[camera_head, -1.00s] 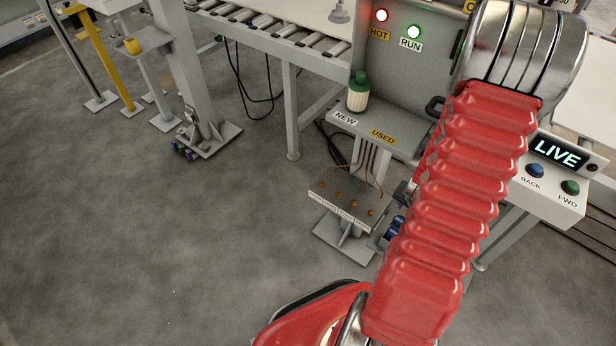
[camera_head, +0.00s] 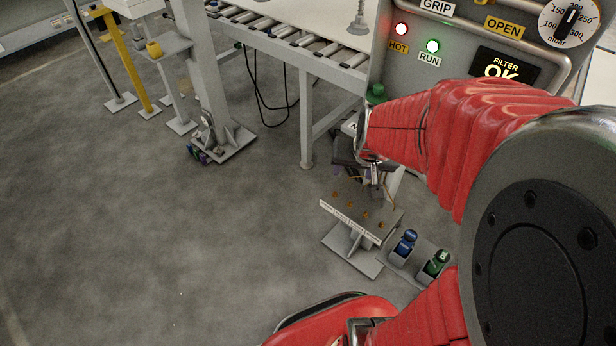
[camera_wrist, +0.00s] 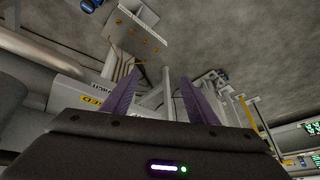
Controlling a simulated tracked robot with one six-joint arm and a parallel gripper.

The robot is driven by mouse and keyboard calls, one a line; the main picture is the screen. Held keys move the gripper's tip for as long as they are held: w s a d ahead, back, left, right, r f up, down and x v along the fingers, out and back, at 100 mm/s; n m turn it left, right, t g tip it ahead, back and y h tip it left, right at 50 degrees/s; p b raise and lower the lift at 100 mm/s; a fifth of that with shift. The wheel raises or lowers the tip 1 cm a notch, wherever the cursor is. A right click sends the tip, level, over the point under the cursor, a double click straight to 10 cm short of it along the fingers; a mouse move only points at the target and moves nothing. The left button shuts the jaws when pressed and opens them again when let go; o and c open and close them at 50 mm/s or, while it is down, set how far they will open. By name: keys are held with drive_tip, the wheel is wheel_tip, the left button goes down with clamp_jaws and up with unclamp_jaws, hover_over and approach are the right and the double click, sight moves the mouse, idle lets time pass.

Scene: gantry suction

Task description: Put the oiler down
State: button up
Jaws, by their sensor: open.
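My gripper (camera_head: 366,184) is open, in front of the shelf and above the manifold plate (camera_head: 352,222) with its orange fittings. In the wrist view its two purple fingers (camera_wrist: 161,78) stand apart with nothing held between them. A blue bottle (camera_head: 404,243) and a green bottle (camera_head: 436,264) stand in grey holders low at the right of the plate, apart from the gripper. A green-capped bottle (camera_head: 376,93) is on the shelf, its body mostly hidden by my arm. I cannot tell for certain which bottle is the oiler.
The control panel (camera_head: 470,55) with lit lamps stands at upper right. A roller conveyor (camera_head: 290,38) runs behind. A grey post (camera_head: 205,80) and a yellow post (camera_head: 128,60) stand at left. The floor at left and centre is clear.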

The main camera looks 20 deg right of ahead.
drive_tip(key=s+a+r+n, duration=0.3)
drive_tip(key=s+a+r, duration=0.2)
drive_tip(key=a+r, duration=0.1)
drive_tip(key=s+a+r+n+y, duration=0.1)
drive_tip(key=s+a+r+n, duration=0.1)
drive_tip(key=s+a+r, duration=0.3)
drive_tip(key=a+r, duration=0.1)
drive_tip(key=a, duration=0.3)
drive_tip(key=shift+r+n+t+y, duration=0.15)
drive_tip(key=shift+n+t+y, duration=0.15)
drive_tip(key=shift+n, duration=0.1)
drive_tip(key=shift+s, duration=0.1)
